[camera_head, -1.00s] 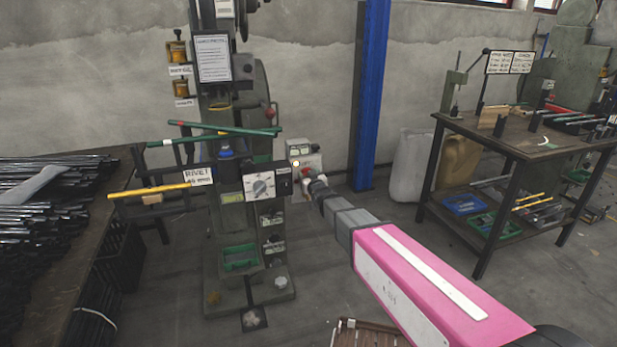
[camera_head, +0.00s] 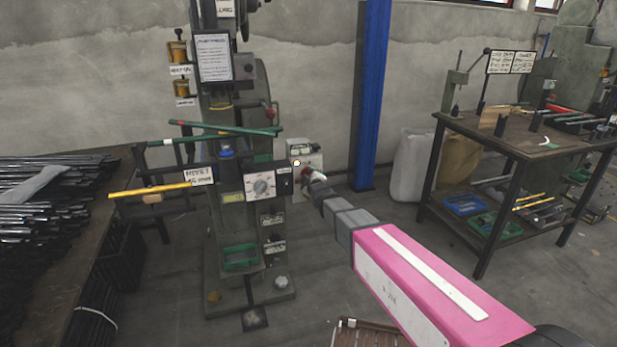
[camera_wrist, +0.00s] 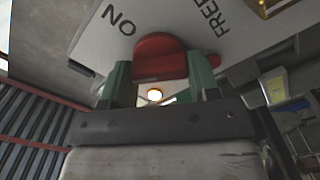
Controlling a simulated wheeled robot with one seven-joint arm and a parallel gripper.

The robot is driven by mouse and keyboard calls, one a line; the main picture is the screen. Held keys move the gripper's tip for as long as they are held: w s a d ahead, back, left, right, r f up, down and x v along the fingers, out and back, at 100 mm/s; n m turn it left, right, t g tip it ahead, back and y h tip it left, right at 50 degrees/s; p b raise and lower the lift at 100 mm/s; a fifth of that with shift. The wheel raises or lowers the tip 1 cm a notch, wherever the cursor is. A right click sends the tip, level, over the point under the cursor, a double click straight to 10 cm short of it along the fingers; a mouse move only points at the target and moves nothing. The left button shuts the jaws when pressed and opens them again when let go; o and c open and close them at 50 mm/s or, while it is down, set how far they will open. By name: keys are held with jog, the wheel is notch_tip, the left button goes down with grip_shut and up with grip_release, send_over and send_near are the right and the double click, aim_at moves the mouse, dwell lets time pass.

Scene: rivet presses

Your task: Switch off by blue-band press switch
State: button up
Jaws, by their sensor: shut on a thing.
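The press (camera_head: 236,215) stands left of centre in the head view, with a blue band (camera_head: 226,154) on its column. A pale switch box (camera_head: 310,158) stands behind it to the right. My gripper (camera_head: 308,177) reaches the front of this box. In the wrist view, a red rotary knob (camera_wrist: 160,48) sits on a pale panel (camera_wrist: 85,45) with the word ON to its left and FREE to its upper right. My gripper (camera_wrist: 160,72) has its green fingers on both sides of the knob and is shut on it. The knob's pointer direction is unclear.
A round dial (camera_head: 262,185) sits on the press front. Green and yellow bars project to the left. A table with rods (camera_head: 60,290) is at left, a workbench (camera_head: 525,140) at right, and a blue post (camera_head: 370,95) behind. Open floor lies between press and workbench.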

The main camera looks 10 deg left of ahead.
jog(key=n, duration=0.6)
jog(key=shift+f, duration=0.15)
jog(key=shift+n, duration=0.4)
jog(key=o, duration=0.9)
jog(key=shift+s, duration=0.15)
jog(key=v, duration=1)
jog(key=shift+s+d, duration=0.2)
jog(key=shift+s, duration=0.05)
